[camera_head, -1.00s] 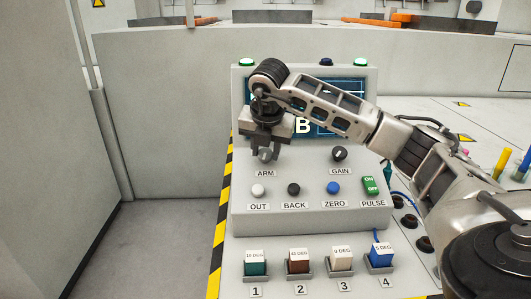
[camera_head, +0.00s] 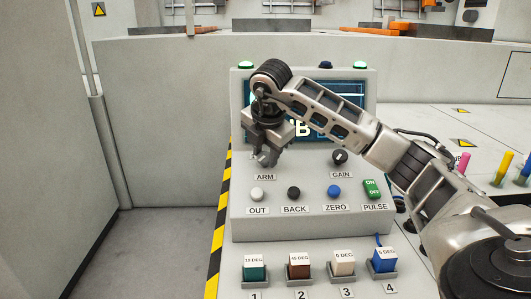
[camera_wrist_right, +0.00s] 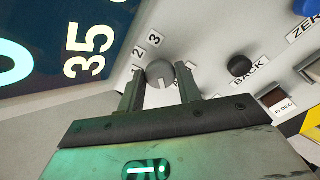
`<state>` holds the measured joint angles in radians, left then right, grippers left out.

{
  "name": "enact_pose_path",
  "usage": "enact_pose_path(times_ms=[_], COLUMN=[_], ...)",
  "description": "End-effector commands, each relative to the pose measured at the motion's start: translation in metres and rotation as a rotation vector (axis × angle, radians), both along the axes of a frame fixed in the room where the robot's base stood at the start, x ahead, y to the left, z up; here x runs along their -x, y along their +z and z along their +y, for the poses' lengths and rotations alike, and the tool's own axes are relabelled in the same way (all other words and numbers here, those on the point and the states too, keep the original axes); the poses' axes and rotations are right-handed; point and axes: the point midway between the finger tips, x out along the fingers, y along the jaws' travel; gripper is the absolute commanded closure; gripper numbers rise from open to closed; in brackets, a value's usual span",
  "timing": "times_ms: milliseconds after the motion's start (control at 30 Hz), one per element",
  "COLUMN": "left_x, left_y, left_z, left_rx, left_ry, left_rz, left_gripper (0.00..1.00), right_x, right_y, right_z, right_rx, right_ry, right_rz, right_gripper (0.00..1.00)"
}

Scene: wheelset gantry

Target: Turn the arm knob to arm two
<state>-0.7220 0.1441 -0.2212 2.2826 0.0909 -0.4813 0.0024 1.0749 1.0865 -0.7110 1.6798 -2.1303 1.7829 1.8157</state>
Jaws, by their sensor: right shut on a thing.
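The grey arm knob (camera_wrist_right: 160,73) sits on the sloped face of the control box (camera_head: 240,205), above the ARM label (camera_head: 265,177). My right gripper (camera_head: 266,156) is shut on it, coming from above and turned at a slant. In the right wrist view the two fingers (camera_wrist_right: 160,92) stand on either side of the knob. The numbers 2 and 3 (camera_wrist_right: 146,46) show beside the knob there. A pale mark on the knob shows, but I cannot tell which number it is set to. My left gripper is not in view.
The GAIN knob (camera_head: 340,157) is to the right. My right arm partly covers the screen (camera_head: 350,88). Several coloured blocks stand in front.

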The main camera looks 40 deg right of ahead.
Motion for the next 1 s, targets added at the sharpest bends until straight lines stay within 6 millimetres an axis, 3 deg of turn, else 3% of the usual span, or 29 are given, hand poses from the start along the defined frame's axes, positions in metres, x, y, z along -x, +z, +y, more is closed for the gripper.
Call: enact_pose_path(times_ms=[267,300,367,400,767,1000], left_x=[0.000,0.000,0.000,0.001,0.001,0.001], left_y=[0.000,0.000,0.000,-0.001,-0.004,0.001], left_z=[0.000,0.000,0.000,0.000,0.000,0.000], left_rx=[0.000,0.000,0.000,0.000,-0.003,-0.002], left_ry=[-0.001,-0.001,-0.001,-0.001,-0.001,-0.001], left_rz=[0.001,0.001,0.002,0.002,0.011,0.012], left_gripper=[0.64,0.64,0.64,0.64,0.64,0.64], right_x=[0.000,0.000,0.000,0.000,0.002,0.015], right_y=[0.002,0.002,0.002,0.002,0.007,0.050], right_z=[-0.001,-0.001,-0.001,-0.001,0.001,0.012], right_rx=[0.002,0.002,0.002,0.003,0.000,0.000], right_ry=[-0.004,-0.004,-0.004,-0.003,0.000,0.001], right_rz=[-0.005,-0.005,-0.005,-0.005,-0.003,-0.007], right_gripper=[0.89,0.63,0.46,0.44,0.44,0.44])
